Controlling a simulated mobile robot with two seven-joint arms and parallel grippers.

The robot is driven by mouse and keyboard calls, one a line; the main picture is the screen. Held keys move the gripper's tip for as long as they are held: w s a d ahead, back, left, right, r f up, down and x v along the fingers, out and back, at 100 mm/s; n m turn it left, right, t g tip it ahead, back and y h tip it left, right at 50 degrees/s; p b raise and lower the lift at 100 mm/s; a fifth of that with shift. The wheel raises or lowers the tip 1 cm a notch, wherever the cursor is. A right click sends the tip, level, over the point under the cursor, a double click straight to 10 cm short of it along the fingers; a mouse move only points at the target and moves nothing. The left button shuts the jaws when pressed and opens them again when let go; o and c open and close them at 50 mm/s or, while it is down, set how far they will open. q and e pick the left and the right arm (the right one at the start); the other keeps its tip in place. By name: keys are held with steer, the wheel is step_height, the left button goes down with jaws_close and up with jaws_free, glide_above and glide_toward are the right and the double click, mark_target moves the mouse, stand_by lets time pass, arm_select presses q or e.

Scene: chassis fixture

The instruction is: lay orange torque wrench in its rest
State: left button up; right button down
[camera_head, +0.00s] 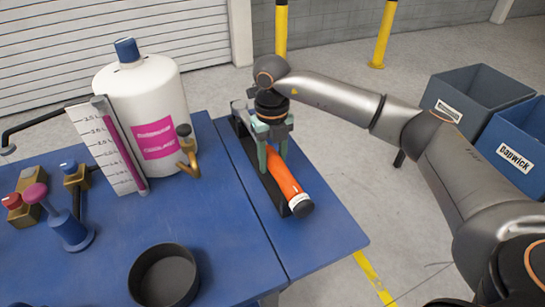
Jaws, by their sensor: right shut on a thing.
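The orange torque wrench (284,178) has an orange shaft and a black end cap facing the front of the table. My right gripper (273,150), with greenish fingers, is shut on the wrench near its far part. The wrench lies along a dark rest (270,184) on the right section of the blue table. It looks in or just above the rest; I cannot tell whether it touches fully. The wrench's far end is largely hidden behind the gripper. My left gripper is not in view.
A white coolant tank (152,95) with a pink label and a level gauge (115,150) stands at left. Valves (70,232) and a black round dish (163,277) sit on the blue table (235,250).

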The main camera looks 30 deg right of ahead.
steer(key=c, duration=0.7)
jaws_free()
steer(key=shift+r, duration=0.1)
steer(key=o, duration=0.4)
steer(key=shift+s+f, duration=0.1)
steer(key=shift+f, duration=0.15)
step_height(320, 180, up, 9)
steer(key=p, duration=0.6)
steer(key=shift+r+p, duration=0.2)
steer(key=shift+p, duration=0.15)
steer(key=shift+f, duration=0.1)
